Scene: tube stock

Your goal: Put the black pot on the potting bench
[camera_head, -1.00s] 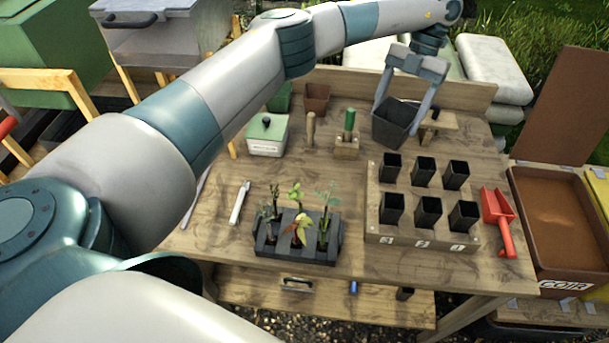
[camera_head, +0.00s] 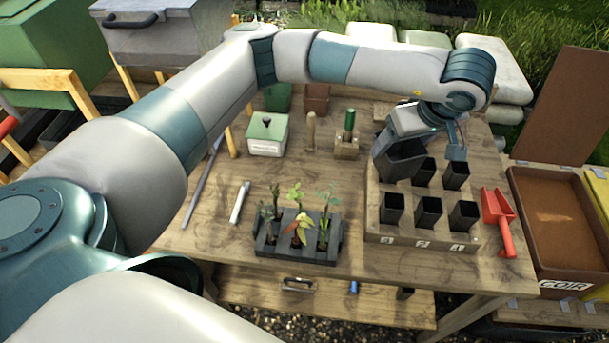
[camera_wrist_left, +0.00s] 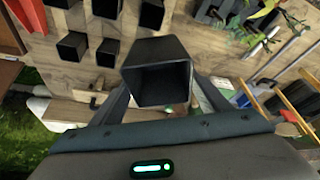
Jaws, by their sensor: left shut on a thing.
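The black pot (camera_head: 401,163) is held in my left gripper (camera_head: 425,145), over the back left part of the wooden tube rack. In the left wrist view the square, empty black pot (camera_wrist_left: 157,72) sits between the two fingers of my left gripper (camera_wrist_left: 158,95). The gripper is shut on it. The potting bench (camera_head: 370,272) is a wooden table below the pot, with bare wood in front of the rack. The pot hides one or more of the rack's small black cells. My right gripper is not in view.
The wooden rack (camera_head: 420,240) holds several small black pots. A red scoop (camera_head: 498,220) lies to its right. A dark seedling tray (camera_head: 298,248) stands left of the rack. A white box (camera_head: 267,135) and a green-handled tool (camera_head: 348,125) stand behind. A coir bin (camera_head: 560,220) is at right.

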